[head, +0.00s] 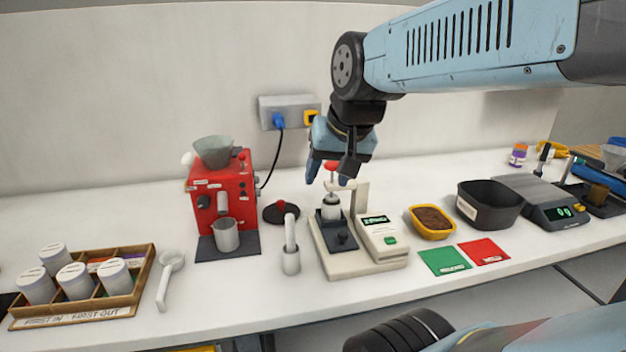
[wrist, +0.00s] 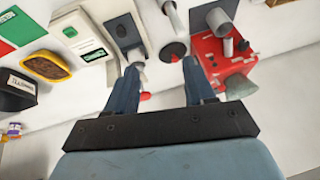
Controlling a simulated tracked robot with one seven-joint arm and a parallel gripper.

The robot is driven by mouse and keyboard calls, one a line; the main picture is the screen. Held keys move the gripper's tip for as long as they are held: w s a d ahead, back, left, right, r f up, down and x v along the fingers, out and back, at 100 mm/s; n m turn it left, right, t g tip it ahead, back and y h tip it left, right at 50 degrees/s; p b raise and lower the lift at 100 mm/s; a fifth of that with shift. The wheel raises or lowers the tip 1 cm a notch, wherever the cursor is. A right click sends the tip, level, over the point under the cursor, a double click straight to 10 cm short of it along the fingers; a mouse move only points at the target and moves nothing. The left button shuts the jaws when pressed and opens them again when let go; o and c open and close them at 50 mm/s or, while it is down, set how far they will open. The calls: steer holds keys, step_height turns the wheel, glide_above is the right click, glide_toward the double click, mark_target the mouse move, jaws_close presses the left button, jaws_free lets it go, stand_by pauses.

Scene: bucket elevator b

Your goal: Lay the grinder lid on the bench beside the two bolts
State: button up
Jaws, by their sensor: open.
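A flat dark disc with a red knob (head: 281,211), which looks like the grinder lid, lies on the white bench (head: 200,315) just right of the red machine (head: 222,190). The red machine carries an open grey hopper (head: 213,152). My gripper (head: 328,179) is open above the cream press device (head: 362,262), right of and above the disc. A red knob (head: 331,166) on that device shows between or behind the fingers; I see no firm grip on it. In the wrist view the disc (wrist: 173,50) appears beyond the open fingers. I cannot make out the two bolts.
A yellow bowl (head: 432,221), a black bin (head: 490,204) and green and red cards (head: 445,261) are to the right. A wooden tray (head: 130,296) with canisters is at left. Some front bench is clear.

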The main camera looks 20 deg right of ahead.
steer(key=s+n, duration=0.1)
steer(key=s+a+n, duration=0.1)
steer(key=s+n, duration=0.1)
steer(key=shift+s+a+f, duration=0.1)
steer(key=shift+s, duration=0.15)
stand_by(1.0)
